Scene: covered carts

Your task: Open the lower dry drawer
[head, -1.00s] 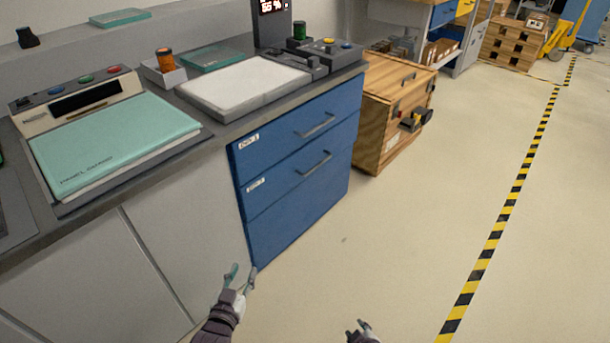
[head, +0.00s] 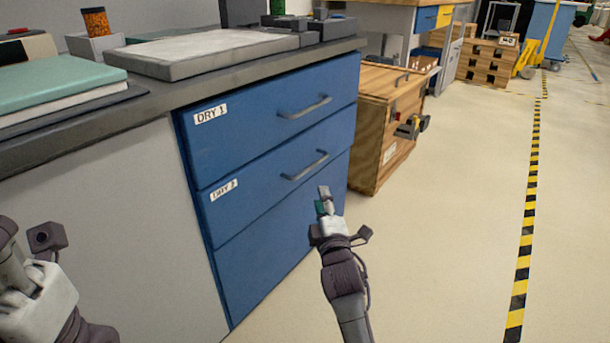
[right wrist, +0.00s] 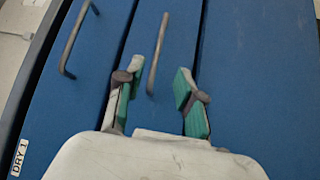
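The blue lower drawer (head: 262,180), with a label that seems to read DRY 2, sits under the DRY 1 drawer (head: 250,118). Both look closed. The lower drawer's grey bar handle (head: 305,166) also shows in the right wrist view (right wrist: 158,55). My right gripper (head: 324,202) is in front of the cabinet, just below that handle in the head view. In the right wrist view its teal-padded fingers (right wrist: 158,102) are apart and empty, with the handle ahead between their lines. My left gripper (head: 35,290) is at the lower left edge; its fingertips cannot be made out.
A plain blue panel (head: 275,245) lies below the two drawers. A grey countertop (head: 150,110) overhangs them. A wooden crate (head: 372,160) stands just right of the cabinet. The floor (head: 450,230) to the right is clear, with a striped line (head: 527,215).

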